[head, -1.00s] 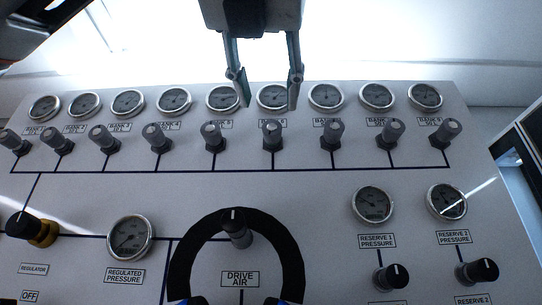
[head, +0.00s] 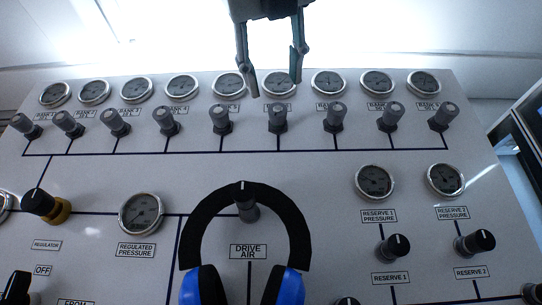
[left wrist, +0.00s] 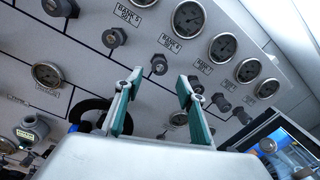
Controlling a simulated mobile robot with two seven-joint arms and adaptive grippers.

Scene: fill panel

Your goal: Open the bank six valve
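The bank six valve (head: 278,117) is a small grey knob on a dark base, in the valve row under its round gauge. It also shows in the left wrist view (left wrist: 159,64), between and beyond the fingertips. My left gripper (head: 274,86) is open and empty, with its two fingers hanging in front of the bank six gauge, just above the valve in the picture. In the left wrist view its teal-padded fingers (left wrist: 160,76) stand apart, with no visible contact with the knob. The right gripper does not show.
The bank five valve (head: 221,117) and bank seven valve (head: 336,115) stand close on either side. Blue and black headphones (head: 190,235) hang over the drive air knob (head: 245,207). Reserve knobs (head: 393,248) stick out lower right. A screen (left wrist: 285,150) stands beyond the panel.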

